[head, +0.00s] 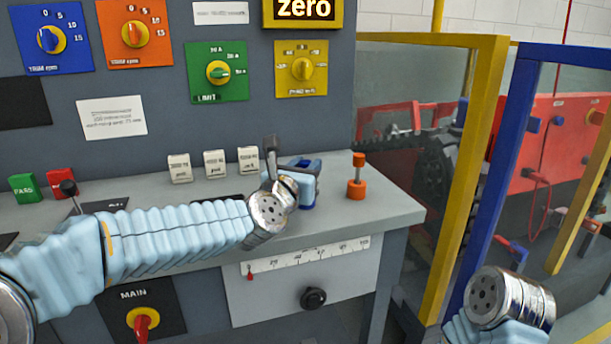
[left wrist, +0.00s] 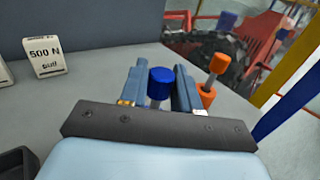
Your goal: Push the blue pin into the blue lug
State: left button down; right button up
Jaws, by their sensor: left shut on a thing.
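The blue pin has a round blue head (left wrist: 160,76) and a pale metal shank. In the left wrist view it stands between the two fingers of my left gripper (left wrist: 160,92), which is shut on it. In the head view my left gripper (head: 303,183) is over the bench top, left of the orange pin. A dark blue piece, seemingly the blue lug (head: 309,203), shows just below the fingers there. The fingers hide most of it, so I cannot tell how far the pin is in it. My right gripper is out of view; only my right wrist shows at the lower right.
An orange pin (head: 357,162) stands in an orange lug (head: 356,189) to the right, close to the fingers. Several white weight blocks (head: 214,164) stand at the left by the panel. The bench top (head: 390,207) is clear toward its right edge. Yellow and blue guard frames stand beyond.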

pick_arm(q)
jog(key=shift+r, duration=0.15)
jog(key=shift+r, duration=0.3)
notch_tip(320, 180, up, 2)
jog(key=shift+r+p, duration=0.25)
jog(key=shift+p, duration=0.1)
jog(key=s+d+r, duration=0.2)
jog(key=s+r, duration=0.7)
jog(key=s, duration=0.4)
jog(key=shift+s+d+r, duration=0.15)
jog(key=shift+s+r, duration=0.2)
jog(key=shift+s, duration=0.05)
